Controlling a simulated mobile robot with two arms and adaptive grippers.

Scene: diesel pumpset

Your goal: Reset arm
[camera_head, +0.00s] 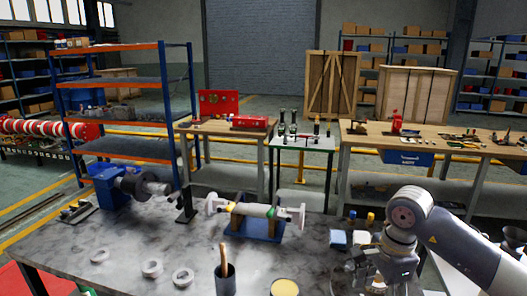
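My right arm (455,250) comes in from the right edge, bends at a grey wrist and points down over the front right of the grey worktable (120,235). My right gripper (378,284) is at the bottom edge of the head view, low over the table. Its fingers are partly cut off and blend with dark parts around them, so I cannot see whether they are open or holding anything. My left arm and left gripper are not in view.
A shaft on a blue stand (258,229) and a blue machine (113,188) stand on the table. Rings (152,268), a dark cup (225,282), a yellow-topped tin (285,287) and small blocks (338,238) lie nearer. Benches and shelves (125,115) stand behind.

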